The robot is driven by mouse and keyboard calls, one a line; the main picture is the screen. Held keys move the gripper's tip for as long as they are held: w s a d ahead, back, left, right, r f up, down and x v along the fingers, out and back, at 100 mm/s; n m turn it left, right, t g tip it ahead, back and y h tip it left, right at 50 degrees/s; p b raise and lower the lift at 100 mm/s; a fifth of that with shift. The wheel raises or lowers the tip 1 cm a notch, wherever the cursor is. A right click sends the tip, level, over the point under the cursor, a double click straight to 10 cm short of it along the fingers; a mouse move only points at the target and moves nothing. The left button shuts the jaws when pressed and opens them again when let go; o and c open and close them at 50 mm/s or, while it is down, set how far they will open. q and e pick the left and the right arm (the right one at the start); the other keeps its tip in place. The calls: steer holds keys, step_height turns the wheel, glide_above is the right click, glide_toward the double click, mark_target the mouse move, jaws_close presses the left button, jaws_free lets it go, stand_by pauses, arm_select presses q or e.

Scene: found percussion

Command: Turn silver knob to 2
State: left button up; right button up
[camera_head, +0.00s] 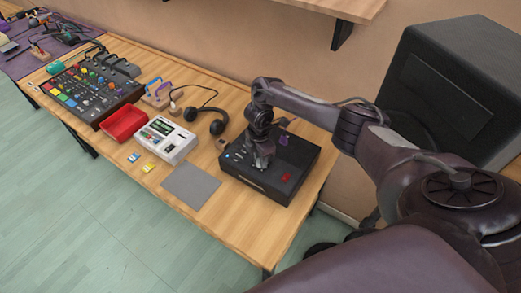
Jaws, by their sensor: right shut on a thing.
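A black box (262,187) lies on the wooden table with knobs on its top face. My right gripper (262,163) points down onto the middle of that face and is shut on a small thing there. The gripper hides what it holds; it is likely the silver knob, but I cannot see its pointer or any numbers. A purple knob (283,140) stands behind the gripper to the right, and a red one (287,177) is in front to the right. Small light marks (237,154) show at the box's left. My left gripper is not in view.
A grey mat (190,186) lies left of the box. Beyond it are a white device (163,139), a red tray (123,123), headphones (206,117) and a mixer with colored buttons (92,87). A large black speaker (450,90) stands at right, close to my right arm.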

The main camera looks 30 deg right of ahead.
steer(key=o, duration=1)
steer(key=shift+r, duration=0.1)
steer(key=shift+w+r, duration=0.1)
steer(key=shift+r, duration=0.3)
step_height(320, 180, up, 7)
steer(key=shift+w+f+p, duration=0.1)
steer(key=shift+p, duration=0.9)
